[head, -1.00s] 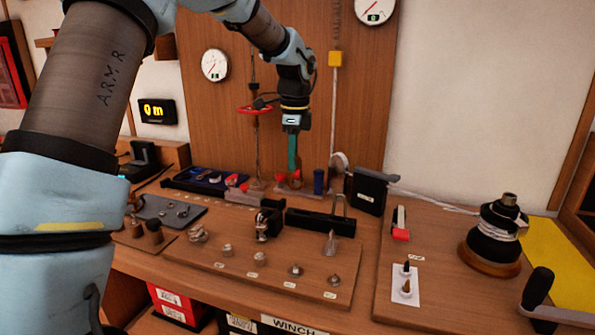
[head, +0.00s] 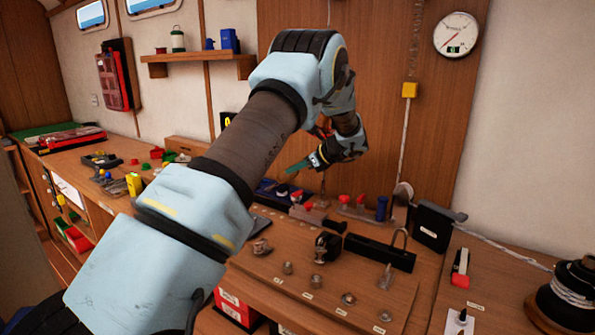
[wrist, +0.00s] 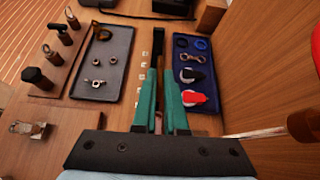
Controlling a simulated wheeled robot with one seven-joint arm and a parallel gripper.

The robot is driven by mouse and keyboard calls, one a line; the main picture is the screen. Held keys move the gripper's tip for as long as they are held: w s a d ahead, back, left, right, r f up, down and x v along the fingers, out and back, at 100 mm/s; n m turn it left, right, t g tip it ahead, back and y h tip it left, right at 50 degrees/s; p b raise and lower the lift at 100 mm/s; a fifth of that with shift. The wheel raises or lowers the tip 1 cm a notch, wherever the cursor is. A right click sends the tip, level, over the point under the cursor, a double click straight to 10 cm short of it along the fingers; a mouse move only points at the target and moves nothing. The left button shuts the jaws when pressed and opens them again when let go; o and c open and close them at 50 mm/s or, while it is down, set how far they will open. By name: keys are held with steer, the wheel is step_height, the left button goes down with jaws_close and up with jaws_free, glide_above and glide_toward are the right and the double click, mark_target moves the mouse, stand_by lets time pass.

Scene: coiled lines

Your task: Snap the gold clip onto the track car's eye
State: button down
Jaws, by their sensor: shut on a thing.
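My gripper (head: 296,167) is raised above the back of the bench, its teal fingers angled down to the left in the head view. In the wrist view the fingers (wrist: 160,78) are close together on a narrow dark and tan thing (wrist: 158,48); whether it is the gold clip I cannot tell. A long black bar (head: 375,252) with a metal loop at its right end lies on the bench, right of the gripper; I cannot tell if it is the track car. No eye can be made out clearly.
In the wrist view, a grey tray (wrist: 104,65) with small metal parts is at left and a blue tray (wrist: 198,75) with shackles is at right. A wooden stand (wrist: 58,55) holds several fittings. Several fittings sit on the front board (head: 330,290). The wood wall is close behind.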

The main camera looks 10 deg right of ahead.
mark_target(309, 204)
steer(key=shift+s+d+f+b, duration=0.35)
steer(key=shift+f+b, duration=0.1)
steer(key=shift+f, duration=0.3)
steer(key=shift+s+d+f+b, duration=0.3)
steer(key=shift+f+b, duration=0.1)
steer(key=shift+f, duration=0.3)
steer(key=shift+s+d+f+b, duration=0.35)
steer(key=shift+f+b, duration=0.1)
steer(key=shift+f, duration=0.3)
steer(key=shift+p, duration=0.3)
steer(key=shift+s+d+f+b, duration=0.25)
steer(key=shift+s+f, duration=0.05)
steer(key=shift+f, duration=0.25)
steer(key=shift+s+d+f+b, duration=0.2)
steer(key=shift+s+f+b, duration=0.1)
steer(key=shift+f, duration=0.2)
steer(key=shift+s+d+f, duration=0.1)
steer(key=shift+s+d, duration=0.35)
steer(key=shift+s, duration=0.05)
steer(key=shift+s+d+r+p, duration=0.1)
steer(key=shift+r+p, duration=0.25)
steer(key=shift+p, duration=0.05)
steer(key=shift+s+d+r, duration=0.15)
steer(key=shift+r, duration=0.15)
stand_by(0.3)
